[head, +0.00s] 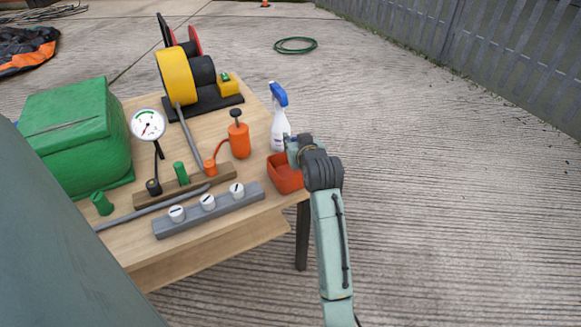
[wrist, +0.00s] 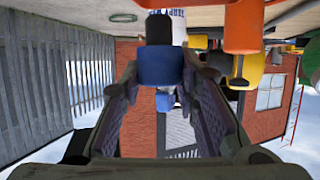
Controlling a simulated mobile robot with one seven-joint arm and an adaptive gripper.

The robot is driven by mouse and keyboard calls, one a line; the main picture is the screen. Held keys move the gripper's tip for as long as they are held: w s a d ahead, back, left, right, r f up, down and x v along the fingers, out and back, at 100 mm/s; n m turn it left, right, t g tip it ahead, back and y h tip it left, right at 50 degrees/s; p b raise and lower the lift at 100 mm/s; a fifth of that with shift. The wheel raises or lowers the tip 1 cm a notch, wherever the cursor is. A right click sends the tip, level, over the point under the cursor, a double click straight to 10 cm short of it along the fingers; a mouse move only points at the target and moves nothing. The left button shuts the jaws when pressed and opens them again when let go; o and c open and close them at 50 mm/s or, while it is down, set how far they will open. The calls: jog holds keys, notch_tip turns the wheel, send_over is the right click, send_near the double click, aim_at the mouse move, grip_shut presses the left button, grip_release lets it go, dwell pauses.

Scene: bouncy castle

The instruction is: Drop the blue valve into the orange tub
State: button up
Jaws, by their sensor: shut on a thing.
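In the wrist view, the blue valve (wrist: 160,66), a short blue body with a black end, sits between the fingertips of my gripper (wrist: 162,88), which is shut on it. In the head view my gripper (head: 303,143) is at the table's right edge, close above the back right of the orange tub (head: 282,176). My wrist covers part of the tub, and the valve is hidden there. The tub is open-topped and stands at the table's right corner. I cannot tell whether the valve is directly over its opening.
A spray bottle (head: 279,120) stands just behind the tub, close to my gripper. An orange pump (head: 239,137) stands left of it. A grey rail (head: 190,221) with white-topped pieces, a gauge (head: 148,126) and a green box (head: 78,130) fill the table's left. Open concrete lies right.

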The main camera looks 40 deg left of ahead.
jog(key=o, duration=1.1)
jog(key=v, duration=1.2)
jog(key=shift+s+a+r, duration=0.1)
jog(key=shift+r, duration=0.05)
